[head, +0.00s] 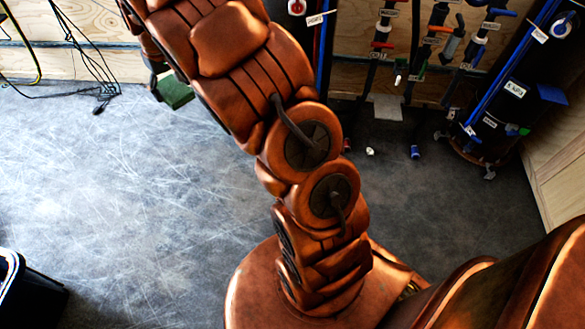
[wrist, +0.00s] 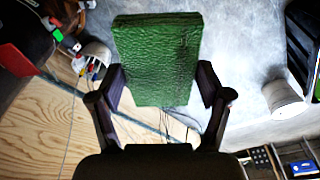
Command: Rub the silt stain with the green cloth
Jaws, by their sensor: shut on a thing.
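The green cloth (wrist: 158,50) is a textured green pad between the two dark fingers of my gripper (wrist: 163,85) in the wrist view. My gripper is shut on it. In the head view only a small part of the green cloth (head: 176,91) shows past my orange arm at the upper left, above the grey floor. Whether it touches any surface cannot be told. I cannot make out a silt stain in either view; my arm hides part of the floor.
The grey floor (head: 120,190) is scratched and mostly clear at left. Dark cables (head: 95,75) hang at the upper left. A black bin (head: 30,295) stands lower left. Labelled pipes and valves (head: 440,50) line the back wall. A white bucket (wrist: 285,98) shows in the wrist view.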

